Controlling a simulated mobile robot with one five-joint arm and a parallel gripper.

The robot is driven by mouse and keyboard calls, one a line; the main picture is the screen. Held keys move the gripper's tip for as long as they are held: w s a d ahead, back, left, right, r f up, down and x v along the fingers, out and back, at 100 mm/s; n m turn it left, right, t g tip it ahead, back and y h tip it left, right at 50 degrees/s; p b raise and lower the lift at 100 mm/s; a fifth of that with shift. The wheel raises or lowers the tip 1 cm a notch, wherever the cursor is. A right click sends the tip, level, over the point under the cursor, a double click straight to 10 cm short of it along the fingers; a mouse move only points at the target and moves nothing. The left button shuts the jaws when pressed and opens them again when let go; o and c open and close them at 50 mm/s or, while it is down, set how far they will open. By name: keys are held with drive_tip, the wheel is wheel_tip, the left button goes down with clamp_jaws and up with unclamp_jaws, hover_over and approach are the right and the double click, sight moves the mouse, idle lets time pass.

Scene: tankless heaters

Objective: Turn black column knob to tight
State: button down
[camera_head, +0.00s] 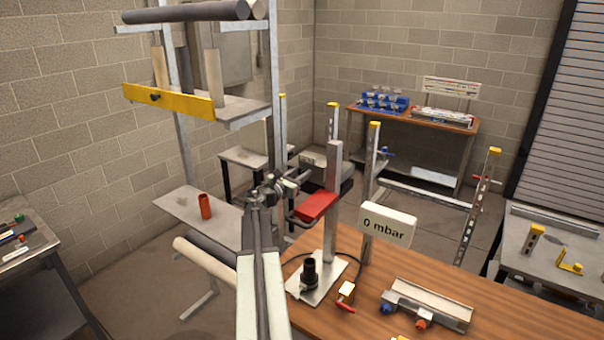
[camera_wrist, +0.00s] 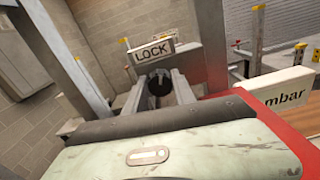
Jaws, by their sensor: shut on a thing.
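In the wrist view the black knob (camera_wrist: 159,84) sits between the two grey fingers of my gripper (camera_wrist: 160,92), below a sign that reads LOCK (camera_wrist: 153,51). My gripper is shut on the knob. In the head view my gripper (camera_head: 284,184) is at the left of the upright grey column (camera_head: 331,225), near its red bracket (camera_head: 316,207). The knob cannot be made out clearly there behind my gripper. The knob's turn angle cannot be told.
The column stands on a metal plate (camera_head: 302,291) on a wooden bench (camera_head: 455,265). A "0 mbar" display (camera_head: 388,224) stands to its right. A shelf (camera_head: 180,210) with an orange cylinder (camera_head: 205,206) is left.

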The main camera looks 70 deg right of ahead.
drive_tip(key=m, duration=0.5)
drive_tip(key=shift+s+a, duration=0.1)
drive_tip(key=shift+s+a+f+m, duration=0.1)
drive_tip(key=shift+m, duration=3.35)
drive_tip(key=shift+s+f+m, duration=0.1)
drive_tip(key=shift+m, duration=3.35)
drive_tip(key=c, duration=1)
unclamp_jaws()
drive_tip(key=shift+c, duration=0.2)
drive_tip(key=shift+w, duration=0.1)
